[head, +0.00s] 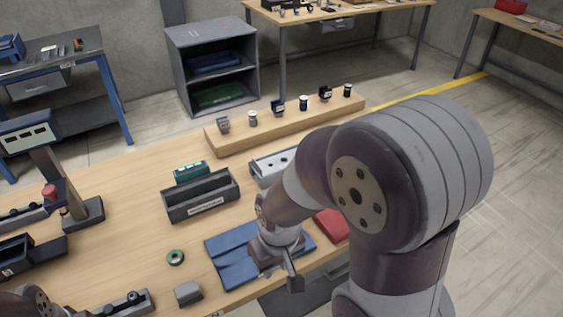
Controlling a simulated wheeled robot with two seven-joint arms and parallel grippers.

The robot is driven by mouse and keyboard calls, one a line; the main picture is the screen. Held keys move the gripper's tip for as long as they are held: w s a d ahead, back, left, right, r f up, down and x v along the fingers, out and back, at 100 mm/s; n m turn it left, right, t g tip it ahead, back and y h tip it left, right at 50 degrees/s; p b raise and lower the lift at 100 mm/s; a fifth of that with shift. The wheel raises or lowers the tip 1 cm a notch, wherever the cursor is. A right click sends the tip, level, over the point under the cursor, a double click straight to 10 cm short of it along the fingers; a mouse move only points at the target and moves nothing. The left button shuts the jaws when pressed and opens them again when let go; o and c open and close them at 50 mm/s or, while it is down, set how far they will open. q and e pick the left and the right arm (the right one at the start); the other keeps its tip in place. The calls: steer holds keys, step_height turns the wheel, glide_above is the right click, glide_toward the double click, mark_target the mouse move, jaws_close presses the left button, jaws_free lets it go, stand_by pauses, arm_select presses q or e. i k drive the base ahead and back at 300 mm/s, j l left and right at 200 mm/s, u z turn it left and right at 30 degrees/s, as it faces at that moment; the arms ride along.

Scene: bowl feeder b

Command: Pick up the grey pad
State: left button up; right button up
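A small grey block (188,292), the likeliest match for the grey pad, sits on the wooden table near its front edge, left of the blue mat. My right gripper (285,270) points down over the right part of the folded blue mat (228,250), to the right of the grey block and apart from it. My own arm partly covers its fingers, so I cannot tell whether it is open or shut. A part of my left arm shows at the bottom left corner; its gripper is outside the picture.
A dark open bin (200,200) and a light grey tray (268,165) stand farther back. A raised wooden shelf (236,140) carries several small parts. A red item (333,224) lies beside my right arm.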

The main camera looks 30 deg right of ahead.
mark_target(189, 292)
steer(key=i+j+z, duration=0.15)
steer(key=j+z, duration=0.25)
steer(key=j, duration=0.15)
steer(key=j+z, duration=0.45)
steer(key=j, duration=0.15)
steer(key=j+z, duration=0.4)
steer(key=j, duration=0.2)
